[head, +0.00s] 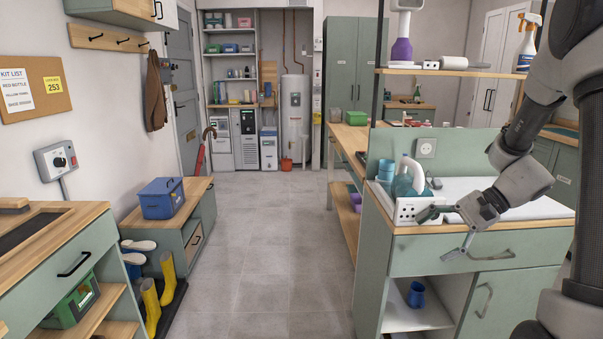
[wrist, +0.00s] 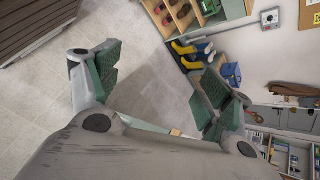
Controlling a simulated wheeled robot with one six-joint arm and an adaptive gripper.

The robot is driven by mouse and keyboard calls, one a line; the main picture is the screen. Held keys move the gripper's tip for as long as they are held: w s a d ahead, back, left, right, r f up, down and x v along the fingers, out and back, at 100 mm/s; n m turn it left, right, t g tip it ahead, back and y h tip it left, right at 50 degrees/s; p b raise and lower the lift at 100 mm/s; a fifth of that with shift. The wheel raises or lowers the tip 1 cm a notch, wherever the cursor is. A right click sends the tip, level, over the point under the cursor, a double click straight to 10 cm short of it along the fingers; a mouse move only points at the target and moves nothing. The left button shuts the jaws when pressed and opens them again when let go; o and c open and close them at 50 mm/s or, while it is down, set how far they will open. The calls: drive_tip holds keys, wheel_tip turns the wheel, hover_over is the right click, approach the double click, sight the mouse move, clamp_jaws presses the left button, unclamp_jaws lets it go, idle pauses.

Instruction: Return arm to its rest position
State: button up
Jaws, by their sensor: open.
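My gripper (head: 437,234) is at the right in the head view, in front of the green cabinet's wooden counter edge. Its two fingers are spread wide and nothing is between them. In the wrist view my gripper (wrist: 158,78) also shows open and empty, its green-padded fingers apart over the grey floor. In the head view, one finger overlaps the lower right of a white caddy (head: 404,212); I cannot tell whether they touch. My arm comes down from the right edge and is bent.
A blue mug (head: 416,295) sits on the open shelf below. At left are a blue box (head: 161,198) on a low cabinet and yellow boots (head: 151,307). The floor aisle (head: 270,240) is clear.

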drive_tip(key=s+d+r+n+t+h, duration=0.1)
drive_tip(key=s+d+r+n+h, duration=0.1)
drive_tip(key=s+r+n+h, duration=0.3)
drive_tip(key=s+d+r+n+t+h, duration=0.2)
drive_tip(key=s+r+n+h, duration=0.3)
drive_tip(key=s, duration=0.9)
drive_tip(key=shift+d+r, duration=0.35)
drive_tip(key=shift+r, duration=1.3)
drive_tip(key=shift+s, duration=0.1)
